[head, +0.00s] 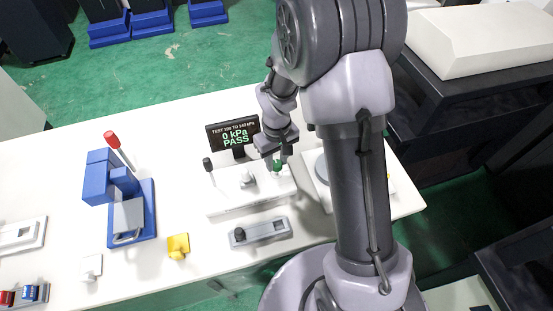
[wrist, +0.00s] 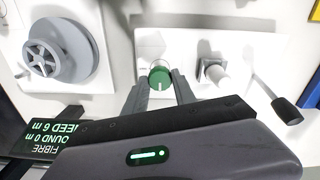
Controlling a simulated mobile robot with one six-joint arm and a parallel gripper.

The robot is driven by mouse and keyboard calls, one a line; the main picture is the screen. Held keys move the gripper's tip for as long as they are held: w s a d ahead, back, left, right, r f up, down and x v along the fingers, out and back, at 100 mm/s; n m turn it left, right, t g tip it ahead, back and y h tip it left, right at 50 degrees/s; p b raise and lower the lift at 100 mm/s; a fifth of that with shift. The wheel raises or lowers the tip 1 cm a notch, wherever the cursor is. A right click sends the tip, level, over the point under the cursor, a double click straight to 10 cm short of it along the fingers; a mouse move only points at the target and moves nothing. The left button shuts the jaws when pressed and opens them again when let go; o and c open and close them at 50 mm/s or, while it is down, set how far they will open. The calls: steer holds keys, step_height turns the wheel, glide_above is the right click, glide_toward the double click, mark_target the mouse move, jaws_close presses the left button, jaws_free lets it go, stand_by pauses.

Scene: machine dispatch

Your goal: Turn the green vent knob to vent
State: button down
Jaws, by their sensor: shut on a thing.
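The green vent knob (wrist: 160,76) is a round knob on a white panel, with a pale mark on its edge toward my gripper. In the wrist view my gripper (wrist: 160,92) has one finger on each side of it and is shut on it. In the head view the knob (head: 278,166) shows small under my gripper (head: 279,158), partly hidden by the fingers. The display (head: 234,136) behind the panel reads "TEST 100 TO 140 kPa", "0 kPa" and "PASS" in green.
A white fitting (wrist: 214,72) and a black-handled lever (wrist: 286,110) stand beside the knob on the same panel. A grey spool (wrist: 62,50) is on the other side. A grey block (head: 260,232) lies in front; a blue press (head: 130,205) with a red-tipped lever stands left.

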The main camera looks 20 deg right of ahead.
mark_target(277, 163)
steer(key=c, duration=1)
jaws_free()
steer(key=shift+r, duration=0.15)
step_height(277, 163, up, 17)
steer(key=p, duration=0.5)
steer(key=shift+r, duration=0.1)
